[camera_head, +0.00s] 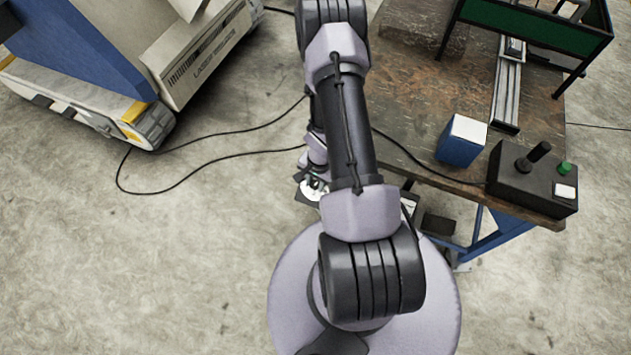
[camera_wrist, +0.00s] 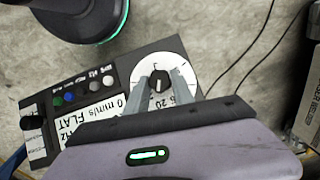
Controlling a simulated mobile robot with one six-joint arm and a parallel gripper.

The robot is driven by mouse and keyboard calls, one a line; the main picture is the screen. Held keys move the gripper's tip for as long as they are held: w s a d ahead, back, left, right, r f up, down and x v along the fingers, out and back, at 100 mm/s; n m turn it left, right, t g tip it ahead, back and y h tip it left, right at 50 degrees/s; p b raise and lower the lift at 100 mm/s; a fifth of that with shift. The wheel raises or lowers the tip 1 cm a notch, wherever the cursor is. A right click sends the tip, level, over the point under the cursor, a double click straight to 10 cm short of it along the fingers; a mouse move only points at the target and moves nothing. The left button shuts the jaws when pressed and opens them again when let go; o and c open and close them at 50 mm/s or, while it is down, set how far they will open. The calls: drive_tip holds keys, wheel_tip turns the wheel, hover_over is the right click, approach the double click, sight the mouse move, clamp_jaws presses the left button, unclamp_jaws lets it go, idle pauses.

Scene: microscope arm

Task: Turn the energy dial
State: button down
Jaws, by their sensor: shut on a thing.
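The energy dial (camera_wrist: 190,68) is a round white disc with printed numbers and a black knob (camera_wrist: 159,84) at its centre, on a dark control panel (camera_wrist: 80,72) in the wrist view. My gripper (camera_wrist: 161,79) has one finger on each side of the knob and is shut on it. The lower part of the dial is partly hidden by the fingers and gripper body. In the head view, a bit of the white dial (camera_head: 316,187) shows beside my arm; the arm hides most of the panel and the fingers.
The panel carries several small buttons (camera_wrist: 70,98), a white display (camera_wrist: 95,112) and another knob (camera_wrist: 29,122). In the head view, a brown table (camera_head: 420,95) holds a blue box (camera_head: 461,142) and a joystick box (camera_head: 533,178). A laser machine (camera_head: 205,50) stands upper left; cables cross the floor.

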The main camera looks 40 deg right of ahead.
drive_tip(key=shift+s+r, duration=0.1)
drive_tip(key=shift+r, duration=0.05)
drive_tip(key=shift+m+t+p, duration=0.4)
drive_tip(key=shift+m+p, duration=0.3)
drive_tip(key=shift+p, duration=0.35)
drive_tip(key=shift+s+m+t+p, duration=0.1)
drive_tip(key=shift+m+t+p, duration=0.3)
drive_tip(key=shift+m, duration=0.2)
drive_tip(key=m+t, duration=0.1)
drive_tip(key=m, duration=0.1)
drive_tip(key=shift+s+f+m+t, duration=0.1)
drive_tip(key=shift+f+m+t, duration=0.2)
drive_tip(key=shift+t, duration=0.1)
drive_tip(key=shift+m+t+b, duration=0.6)
drive_tip(key=shift+m+b, duration=0.05)
drive_tip(key=shift+m, duration=0.35)
drive_tip(key=shift+s, duration=0.1)
drive_tip(key=c, duration=1.1)
unclamp_jaws()
